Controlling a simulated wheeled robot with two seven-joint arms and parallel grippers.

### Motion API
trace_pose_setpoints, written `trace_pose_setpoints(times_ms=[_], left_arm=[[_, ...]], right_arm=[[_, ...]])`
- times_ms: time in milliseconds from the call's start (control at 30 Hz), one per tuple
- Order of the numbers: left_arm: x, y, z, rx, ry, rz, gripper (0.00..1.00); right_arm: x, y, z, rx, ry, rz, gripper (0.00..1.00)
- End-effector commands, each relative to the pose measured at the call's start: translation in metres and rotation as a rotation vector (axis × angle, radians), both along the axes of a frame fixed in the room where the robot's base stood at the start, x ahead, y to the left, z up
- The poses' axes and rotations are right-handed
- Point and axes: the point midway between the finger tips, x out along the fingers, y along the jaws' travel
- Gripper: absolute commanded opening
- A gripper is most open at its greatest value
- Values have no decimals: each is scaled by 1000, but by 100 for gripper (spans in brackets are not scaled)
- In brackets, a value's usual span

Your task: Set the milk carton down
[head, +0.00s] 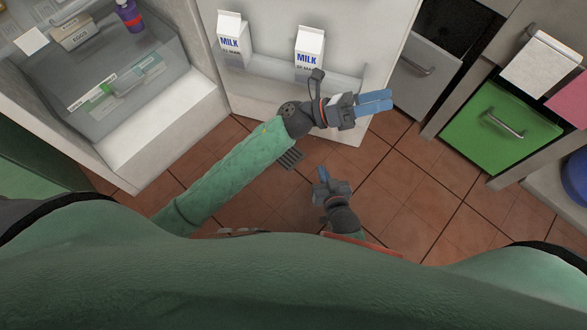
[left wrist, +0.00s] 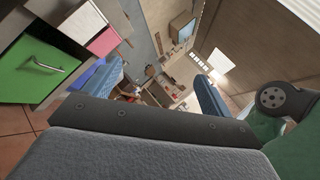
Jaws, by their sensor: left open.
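Two white milk cartons stand upright in the fridge door shelf in the head view, one on the left (head: 231,42) and one on the right (head: 309,52). My left gripper (head: 386,101) is to the right of and nearer than the right carton, apart from both. Its blue fingers are spread with nothing between them in the left wrist view (left wrist: 158,75). No carton shows in the left wrist view. My right gripper (head: 321,176) hangs low over the floor, its blue fingers seen nearly end-on, so its opening is unclear. No carton shows at it.
The fridge door (head: 379,45) is open. The fridge inside holds an egg box (head: 75,33), a purple bottle (head: 129,14) and a clear drawer (head: 140,75). At the right are a green cabinet front (head: 490,140) and a grey drawer (head: 425,85). Open tiled floor (head: 410,195) lies between.

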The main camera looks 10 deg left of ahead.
Motion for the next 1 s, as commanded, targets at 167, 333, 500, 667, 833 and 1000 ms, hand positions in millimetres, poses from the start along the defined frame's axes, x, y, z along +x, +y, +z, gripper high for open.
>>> trace_pose_setpoints(times_ms=[167, 333, 500, 667, 833, 1000], left_arm=[[32, 33, -35, -233, 532, 85, 85], [51, 73, -96, -481, 1025, 148, 85], [45, 115, -181, -767, 1500, 205, 85], [14, 148, -262, -1052, 1890, 248, 85], [-23, 167, -320, -1284, 2149, 273, 85], [-39, 173, -340, -1376, 2239, 279, 85]], right_arm=[[0, 0, 0, 0, 0, 0, 0], [0, 0, 0, 0, 0, 0, 0], [0, 0, 0, 0, 0, 0, 0], [0, 0, 0, 0, 0, 0, 0], [0, 0, 0, 0, 0, 0, 0], [0, 0, 0, 0, 0, 0, 0]])
